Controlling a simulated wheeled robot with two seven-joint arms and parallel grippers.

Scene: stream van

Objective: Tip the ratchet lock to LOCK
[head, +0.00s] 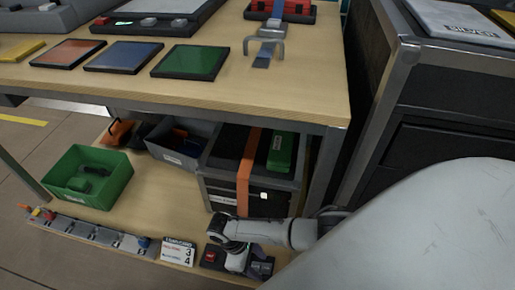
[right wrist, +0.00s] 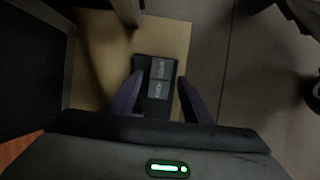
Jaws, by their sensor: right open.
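My right gripper (right wrist: 159,78) is open and empty, with one finger on each side of the block in the picture. I cannot tell how far above it the fingers are. In the head view my right gripper (head: 252,266) points down at the lower shelf's front edge, beside a black unit with a red part (head: 210,257). It partly hides what lies below. My left gripper is out of view.
A dark crate (head: 222,186) with an orange strap (head: 245,170) stands behind my right arm on the lower shelf. A card (head: 178,252), a long grey rack (head: 88,232) and a green bin (head: 105,195) are to the left. The table top (head: 300,85) overhangs the shelf.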

